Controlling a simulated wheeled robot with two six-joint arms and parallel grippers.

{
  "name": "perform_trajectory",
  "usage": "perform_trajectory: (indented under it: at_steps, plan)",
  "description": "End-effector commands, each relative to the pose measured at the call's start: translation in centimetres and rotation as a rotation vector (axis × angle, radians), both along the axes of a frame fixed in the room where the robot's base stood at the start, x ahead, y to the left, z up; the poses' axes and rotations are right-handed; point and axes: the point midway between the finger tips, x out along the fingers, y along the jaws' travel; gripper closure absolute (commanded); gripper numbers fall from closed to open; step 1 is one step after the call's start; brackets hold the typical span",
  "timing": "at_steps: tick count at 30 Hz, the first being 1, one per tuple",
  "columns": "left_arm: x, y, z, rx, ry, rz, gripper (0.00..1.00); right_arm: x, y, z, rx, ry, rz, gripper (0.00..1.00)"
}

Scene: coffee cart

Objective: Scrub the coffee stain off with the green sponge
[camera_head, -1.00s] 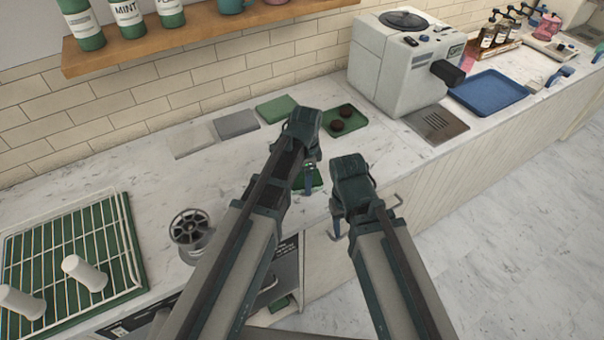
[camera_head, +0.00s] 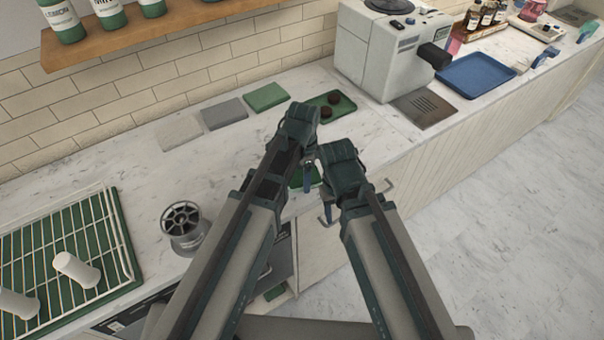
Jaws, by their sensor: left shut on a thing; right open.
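My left gripper (camera_head: 303,128) is over the counter near its front edge. It is shut on a small blue thing (camera_head: 310,176) that hangs below it, mostly hidden. My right gripper (camera_head: 356,205) is open, close to the right of the left one, with its fingers spread over the counter edge. A green patch (camera_head: 296,181) shows beneath the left gripper; I cannot tell whether it is the sponge. A flat green pad (camera_head: 266,97) lies by the wall, beside a grey one (camera_head: 222,113) and a beige one (camera_head: 178,131). I cannot see a coffee stain.
A green tray (camera_head: 346,101) with dark pucks lies behind the grippers. A coffee machine (camera_head: 380,55), drip grate (camera_head: 425,110) and blue tray (camera_head: 477,76) stand to the right. A metal canister (camera_head: 185,230) and wire rack (camera_head: 120,235) are at the left. A shelf (camera_head: 130,35) overhangs the back.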

Motion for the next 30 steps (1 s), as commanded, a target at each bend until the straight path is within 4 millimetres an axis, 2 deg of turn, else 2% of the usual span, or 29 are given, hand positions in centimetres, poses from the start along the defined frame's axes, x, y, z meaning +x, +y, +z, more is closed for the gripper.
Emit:
perform_trajectory:
  at_steps: [8, 19, 30]
  plan:
    - [0.5, 0.3, -0.1, 0.001, -0.001, 0.002, 0.68, 0.0, 0.0, -0.1, 0.000, 0.000, 0.000, 0.50]
    - [3.0, 2.1, 0.0, 0.002, -0.002, 0.004, 0.68, 0.0, 0.0, 0.0, 0.000, 0.000, 0.000, 0.50]
    - [3.5, 2.6, 0.0, 0.002, -0.002, 0.001, 0.68, 0.0, 0.0, 0.0, 0.000, 0.000, 0.000, 0.50]
